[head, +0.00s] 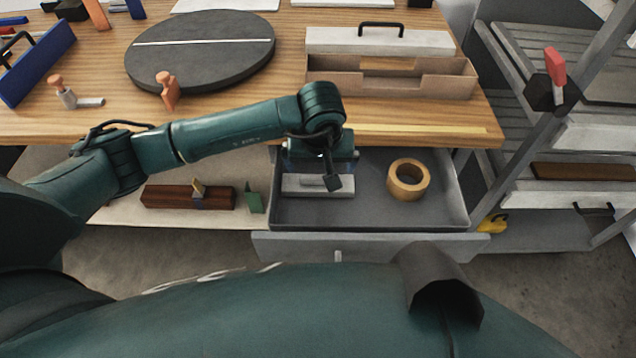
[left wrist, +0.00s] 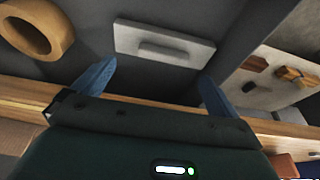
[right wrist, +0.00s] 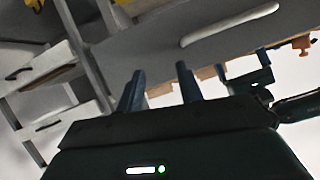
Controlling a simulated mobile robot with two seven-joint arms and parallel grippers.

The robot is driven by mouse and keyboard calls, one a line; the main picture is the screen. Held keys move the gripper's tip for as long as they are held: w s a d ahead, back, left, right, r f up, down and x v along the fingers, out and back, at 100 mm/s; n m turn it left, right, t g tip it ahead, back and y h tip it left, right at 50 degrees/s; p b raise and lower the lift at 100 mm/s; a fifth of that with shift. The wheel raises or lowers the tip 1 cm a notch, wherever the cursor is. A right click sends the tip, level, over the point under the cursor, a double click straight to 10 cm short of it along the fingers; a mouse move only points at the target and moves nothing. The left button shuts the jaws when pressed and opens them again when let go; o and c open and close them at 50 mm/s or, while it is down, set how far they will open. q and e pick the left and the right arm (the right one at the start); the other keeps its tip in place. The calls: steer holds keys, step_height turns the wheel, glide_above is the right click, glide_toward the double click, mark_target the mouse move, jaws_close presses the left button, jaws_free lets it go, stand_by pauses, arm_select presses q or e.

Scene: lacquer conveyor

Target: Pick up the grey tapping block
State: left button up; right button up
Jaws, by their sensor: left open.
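The grey tapping block (head: 300,187) is a pale flat slab with a raised bar along its top. It lies in the left part of the open grey drawer (head: 375,213); my left gripper (head: 320,165) hangs over it and hides part of it. In the left wrist view the tapping block (left wrist: 178,46) lies beyond the two blue fingertips of my left gripper (left wrist: 158,70), which are spread wide with nothing between them. My right gripper (right wrist: 160,84) shows only in its wrist view, its fingers apart and empty.
A tape roll (head: 408,180) lies in the drawer, right of the block. The wooden tabletop edge (head: 420,133) overhangs the drawer's back. A brown wooden bar (head: 170,197) and a small green piece (head: 254,202) lie left of the drawer. A shelf rack (head: 560,140) stands to the right.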

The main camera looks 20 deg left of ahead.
mark_target(318, 176)
arm_select(q)
steer(key=x, duration=0.5)
steer(key=shift+s+a, duration=0.15)
steer(key=shift+a, duration=0.1)
steer(key=shift+c, duration=0.5)
steer(key=c, duration=1.1)
